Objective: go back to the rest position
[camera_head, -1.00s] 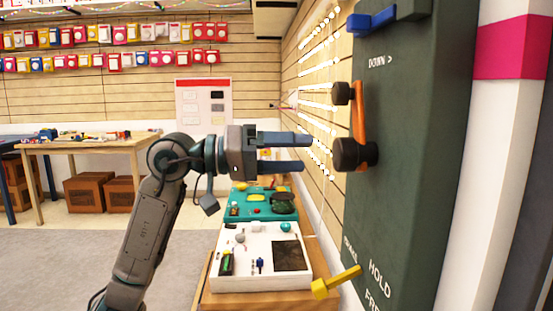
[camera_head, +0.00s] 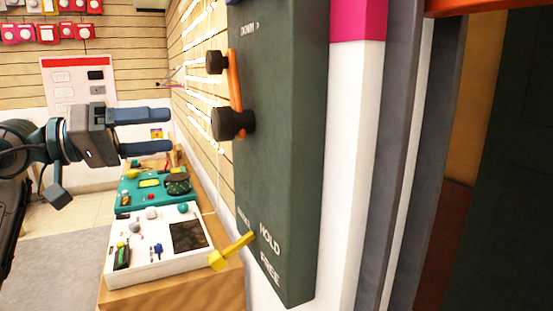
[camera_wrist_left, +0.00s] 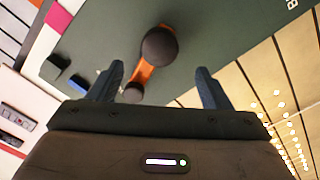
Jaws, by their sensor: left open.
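My left gripper (camera_head: 146,131) reaches in from the left in the head view. Its two blue fingers are apart, with nothing between them. A dark green wall panel (camera_head: 285,150) stands to its right, with an orange handle (camera_head: 234,82) that has black knobs. The fingers are level with the lower black knob (camera_head: 232,123) and a gap shows between them in the picture. In the left wrist view, the two fingers (camera_wrist_left: 162,85) frame the orange handle (camera_wrist_left: 144,74) and its dark round knobs from a distance. My right gripper is not in view.
A yellow lever (camera_head: 232,251) sticks out from the panel's lower edge. Below my gripper, a wooden table (camera_head: 205,292) bears a white tray (camera_head: 150,272) and a teal board (camera_head: 128,203). A dark doorway (camera_head: 500,160) opens at the right. Grey carpet (camera_head: 55,275) lies at left.

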